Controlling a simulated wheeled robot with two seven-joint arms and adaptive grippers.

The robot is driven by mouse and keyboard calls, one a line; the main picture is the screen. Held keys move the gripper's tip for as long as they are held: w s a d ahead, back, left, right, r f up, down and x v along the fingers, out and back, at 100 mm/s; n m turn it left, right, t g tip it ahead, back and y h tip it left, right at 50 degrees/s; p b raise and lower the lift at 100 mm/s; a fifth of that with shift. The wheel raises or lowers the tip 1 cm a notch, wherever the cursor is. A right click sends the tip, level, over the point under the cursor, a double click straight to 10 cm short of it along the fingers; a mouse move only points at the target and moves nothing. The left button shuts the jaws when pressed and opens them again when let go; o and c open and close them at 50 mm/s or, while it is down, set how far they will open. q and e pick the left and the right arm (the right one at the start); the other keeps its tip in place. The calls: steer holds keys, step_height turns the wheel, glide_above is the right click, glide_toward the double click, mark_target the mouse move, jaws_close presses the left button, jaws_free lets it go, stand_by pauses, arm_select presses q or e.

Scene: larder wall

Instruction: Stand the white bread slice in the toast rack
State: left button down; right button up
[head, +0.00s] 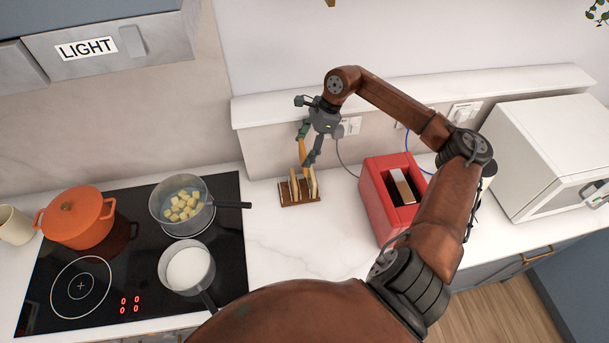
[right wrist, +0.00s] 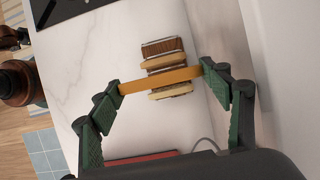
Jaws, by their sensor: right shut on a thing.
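My right gripper (head: 306,146) is shut on a bread slice (head: 302,152), held on edge above the toast rack. In the right wrist view the slice (right wrist: 160,80) spans between the two green fingertips, and only its golden crust edge shows. Its faces are hidden, so I cannot tell from them that it is white. The brown wooden toast rack (head: 301,202) stands on the counter below, with pale slices (head: 312,183) upright in it. The rack (right wrist: 163,46) shows beyond the held slice in the right wrist view. I cannot tell whether the slice touches the rack. My left gripper is not in view.
A red toaster (head: 371,196) with a brown slice (head: 403,187) in it stands right of the rack. The hob (head: 130,262) with pans is at left. A wall ledge (head: 270,108) is behind, a white microwave (head: 550,150) at right. Counter in front of the rack is clear.

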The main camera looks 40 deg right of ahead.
step_height(320, 180, down, 14)
steer(key=shift+f+p, duration=0.2)
steer(key=shift+p, duration=0.9)
steer(key=shift+f, duration=0.1)
steer(key=shift+f, duration=0.1)
steer(key=o, duration=1.1)
